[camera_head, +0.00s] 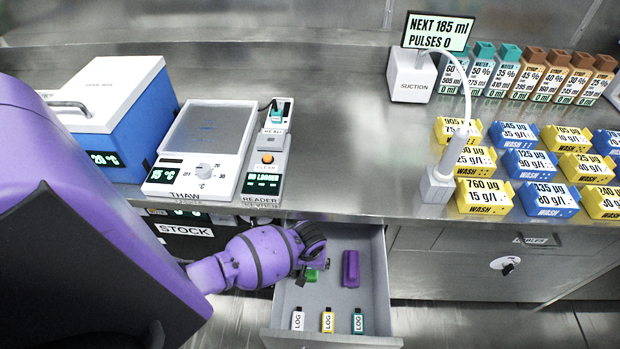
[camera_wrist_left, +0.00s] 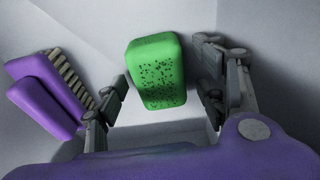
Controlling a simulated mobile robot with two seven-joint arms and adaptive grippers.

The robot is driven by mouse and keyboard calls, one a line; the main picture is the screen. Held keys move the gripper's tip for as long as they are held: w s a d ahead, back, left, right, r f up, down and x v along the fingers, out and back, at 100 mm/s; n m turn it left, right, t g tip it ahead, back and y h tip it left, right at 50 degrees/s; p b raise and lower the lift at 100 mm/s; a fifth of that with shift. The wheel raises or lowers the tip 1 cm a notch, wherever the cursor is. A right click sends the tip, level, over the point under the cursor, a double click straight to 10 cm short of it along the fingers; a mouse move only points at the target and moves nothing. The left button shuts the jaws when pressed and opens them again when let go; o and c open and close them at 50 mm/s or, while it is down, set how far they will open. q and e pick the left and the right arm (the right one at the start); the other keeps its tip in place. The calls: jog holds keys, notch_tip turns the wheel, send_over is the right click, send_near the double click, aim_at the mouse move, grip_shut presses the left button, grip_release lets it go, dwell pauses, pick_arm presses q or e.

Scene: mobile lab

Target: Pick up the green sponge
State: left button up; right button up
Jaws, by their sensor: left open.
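The green sponge (camera_wrist_left: 156,72) lies in the open drawer (camera_head: 378,290). In the head view only a small green part of the sponge (camera_head: 311,275) shows beside my left gripper (camera_head: 322,266), which hides the rest. In the left wrist view my left gripper (camera_wrist_left: 160,105) is open, with one finger on each side of the sponge. My right gripper is not in view.
A purple object (camera_head: 351,268) lies in the drawer right of the sponge; a purple brush-like object shows in the left wrist view (camera_wrist_left: 45,95). The counter edge (camera_head: 450,220) is above the drawer.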

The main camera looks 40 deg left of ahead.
pick_arm(q)
jog(key=shift+r, duration=0.1)
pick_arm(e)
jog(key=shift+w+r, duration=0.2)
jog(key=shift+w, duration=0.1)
pick_arm(q)
jog(key=shift+f, duration=0.25)
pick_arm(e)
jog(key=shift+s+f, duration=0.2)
pick_arm(q)
jog(key=c, duration=1.1)
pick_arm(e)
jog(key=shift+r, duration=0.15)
